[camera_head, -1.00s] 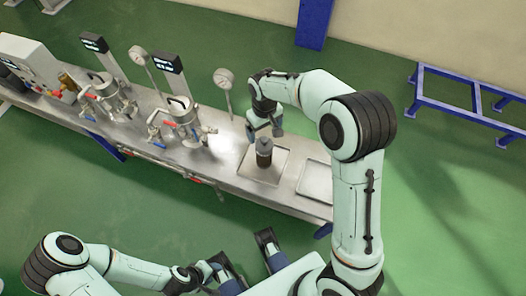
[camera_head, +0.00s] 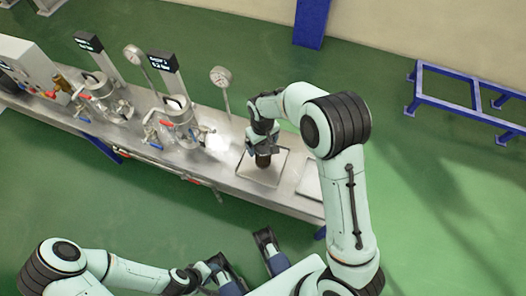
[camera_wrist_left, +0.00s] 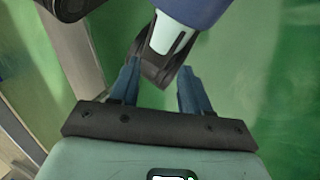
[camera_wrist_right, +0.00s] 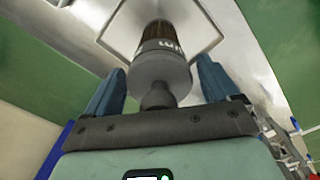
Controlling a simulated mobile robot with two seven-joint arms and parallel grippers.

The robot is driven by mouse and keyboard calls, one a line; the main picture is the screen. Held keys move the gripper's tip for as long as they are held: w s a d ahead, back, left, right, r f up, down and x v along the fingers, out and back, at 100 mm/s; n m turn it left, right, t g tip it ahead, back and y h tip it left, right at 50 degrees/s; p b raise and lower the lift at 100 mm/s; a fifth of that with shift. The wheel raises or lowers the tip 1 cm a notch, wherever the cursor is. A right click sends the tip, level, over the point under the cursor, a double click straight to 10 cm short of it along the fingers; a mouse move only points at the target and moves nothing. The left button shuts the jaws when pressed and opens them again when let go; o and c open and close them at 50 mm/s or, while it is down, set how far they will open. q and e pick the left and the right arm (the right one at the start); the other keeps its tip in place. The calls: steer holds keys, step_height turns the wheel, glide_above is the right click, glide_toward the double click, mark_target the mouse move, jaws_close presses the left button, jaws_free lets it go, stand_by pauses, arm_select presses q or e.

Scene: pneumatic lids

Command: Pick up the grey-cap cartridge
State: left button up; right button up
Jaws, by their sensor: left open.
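The grey-cap cartridge (camera_wrist_right: 162,62), a dark brown cylinder with a grey cap and white lettering, stands on a square metal tray (camera_head: 243,176) on the bench. In the head view the cartridge's dark lower body (camera_head: 263,161) shows beneath my right gripper (camera_head: 263,148), which hides its top. In the right wrist view my right gripper (camera_wrist_right: 160,72) is open, its blue fingers on either side of the grey cap, with a gap visible on both sides. My left gripper (camera_wrist_left: 160,72) is open and empty, low beside my own base, away from the bench.
A second tray (camera_head: 308,178) lies to the right on the bench. Two metal vessels with clamps, the nearer one (camera_head: 178,122) and the farther one (camera_head: 100,95), stand to the left. A gauge on a post (camera_head: 221,78) rises behind the tray. Green floor lies in front.

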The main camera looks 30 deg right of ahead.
jaws_close()
steer(key=shift+r, duration=0.15)
